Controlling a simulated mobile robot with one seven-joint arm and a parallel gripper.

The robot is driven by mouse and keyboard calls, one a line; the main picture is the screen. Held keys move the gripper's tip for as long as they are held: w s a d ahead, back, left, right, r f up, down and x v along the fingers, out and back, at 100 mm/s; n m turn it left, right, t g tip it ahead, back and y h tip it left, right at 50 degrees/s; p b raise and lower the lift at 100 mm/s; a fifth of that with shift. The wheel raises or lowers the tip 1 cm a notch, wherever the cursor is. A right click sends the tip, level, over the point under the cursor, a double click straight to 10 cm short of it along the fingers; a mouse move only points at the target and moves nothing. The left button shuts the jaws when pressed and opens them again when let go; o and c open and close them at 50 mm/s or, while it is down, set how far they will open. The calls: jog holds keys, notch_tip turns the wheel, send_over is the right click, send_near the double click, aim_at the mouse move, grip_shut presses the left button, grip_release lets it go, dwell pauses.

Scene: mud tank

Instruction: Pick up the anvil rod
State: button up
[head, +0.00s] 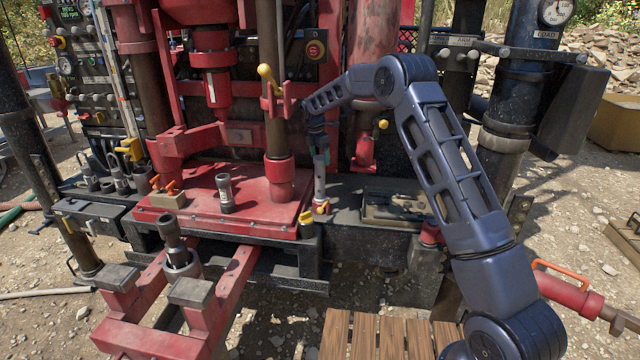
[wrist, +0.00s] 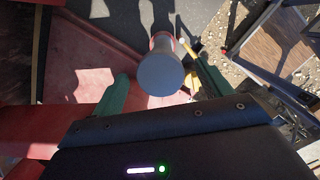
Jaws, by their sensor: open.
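A slim grey rod (head: 320,184), which I take for the anvil rod, stands upright beside the right edge of the red deck. A red and yellow piece is at its foot. In the wrist view its round grey top (wrist: 161,75) faces the camera. My gripper (head: 319,154) is directly above and around the rod's upper end, pointing down. In the wrist view the two green fingers of my gripper (wrist: 162,84) are apart, one on each side of the rod's top, with a gap on both sides. The rod's lower part is mostly hidden in the wrist view.
A red post (head: 281,130) with a yellow lever stands just left of my gripper. A dark short cylinder (head: 225,193) stands on the red deck (head: 200,222). A tray of tools (head: 397,207) lies to the right. A wooden slatted platform (head: 378,335) is in front.

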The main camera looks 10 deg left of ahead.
notch_tip(320, 180, down, 4)
jog(key=shift+w+d+f, duration=0.1)
jog(key=shift+w+d, duration=0.05)
grip_shut()
dwell(0.3)
